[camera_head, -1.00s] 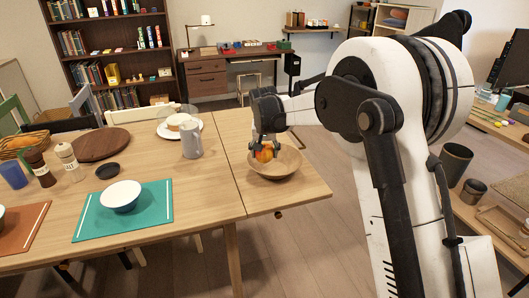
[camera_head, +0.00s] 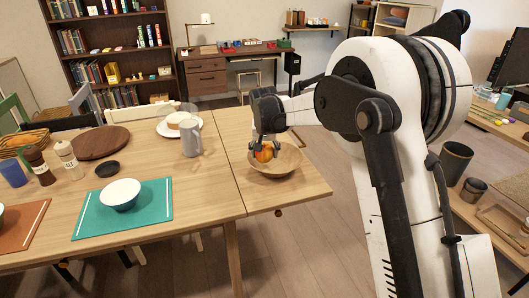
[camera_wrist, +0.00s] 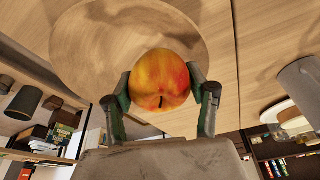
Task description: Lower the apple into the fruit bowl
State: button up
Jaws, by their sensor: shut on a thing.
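The apple (camera_head: 264,153), orange-red and yellow, is between the fingers of my gripper (camera_head: 267,147). It is large in the wrist view (camera_wrist: 160,80), with my gripper's two fingers (camera_wrist: 162,97) against its sides. In the head view the apple is over the wooden fruit bowl (camera_head: 285,168), at the bowl's left and inner part. The bowl (camera_wrist: 85,62) is behind the apple in the wrist view. I cannot tell whether the apple touches the bowl's bottom.
The bowl stands on the right section of the wooden table (camera_head: 240,200). A grey pitcher (camera_head: 191,141) stands to the left of the bowl. A white bowl (camera_head: 121,194) is on a teal placemat (camera_head: 155,212). The table in front of the fruit bowl is clear.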

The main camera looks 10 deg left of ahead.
jog(key=shift+f+b, duration=0.45)
jog(key=shift+f, duration=0.35)
dwell(0.5)
jog(key=o, duration=1.4)
jog(key=shift+c, duration=0.2)
